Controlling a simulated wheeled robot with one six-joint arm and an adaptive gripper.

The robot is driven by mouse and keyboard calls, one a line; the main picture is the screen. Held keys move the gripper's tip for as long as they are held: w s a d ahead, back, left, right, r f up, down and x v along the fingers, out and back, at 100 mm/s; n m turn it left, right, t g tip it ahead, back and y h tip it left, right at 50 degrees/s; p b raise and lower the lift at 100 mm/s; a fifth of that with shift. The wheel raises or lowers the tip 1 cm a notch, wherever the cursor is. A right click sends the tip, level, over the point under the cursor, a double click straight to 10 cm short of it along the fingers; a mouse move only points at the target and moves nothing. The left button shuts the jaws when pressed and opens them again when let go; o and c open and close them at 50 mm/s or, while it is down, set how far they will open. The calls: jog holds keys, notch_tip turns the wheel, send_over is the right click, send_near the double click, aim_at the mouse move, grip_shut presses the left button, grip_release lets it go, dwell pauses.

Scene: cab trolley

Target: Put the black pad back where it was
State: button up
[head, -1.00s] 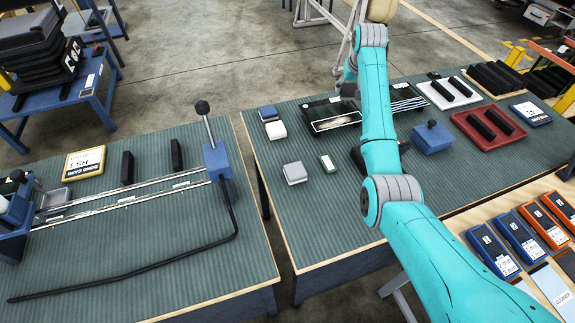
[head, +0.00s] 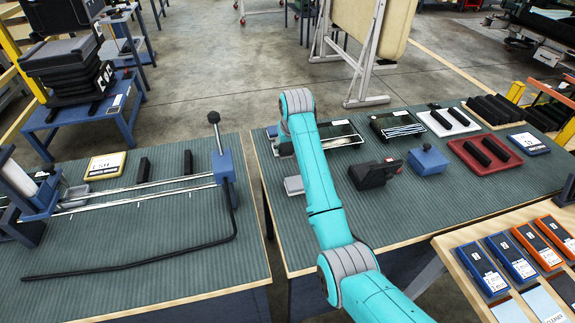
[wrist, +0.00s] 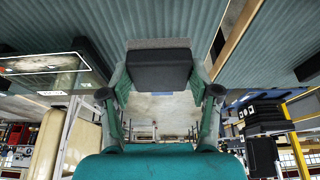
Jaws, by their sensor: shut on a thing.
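In the wrist view my gripper (wrist: 160,88) is shut on the black pad (wrist: 160,70), a dark block with a paler grey strip along its far edge. The pad is between the two fingers, with the ribbed green table surface beyond it. In the head view my arm hides the gripper and the held pad. Two similar black blocks stand on the left table, one nearer the left (head: 143,170) and one nearer the lever (head: 188,162). I cannot tell how far the held pad is above the table.
The lever with a black knob (head: 214,118) rises from a blue block on the left table. Grey block (head: 293,186), black-and-red clamp (head: 375,174), blue knobbed block (head: 428,160) and red tray (head: 484,155) stand on the right table. A gap separates the tables. The right table's front is largely clear.

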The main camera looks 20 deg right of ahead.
aim_at(287, 166)
jog(key=shift+f, duration=3.55)
jog(key=shift+f, duration=0.1)
jog(key=o, duration=1)
jog(key=v, duration=1.2)
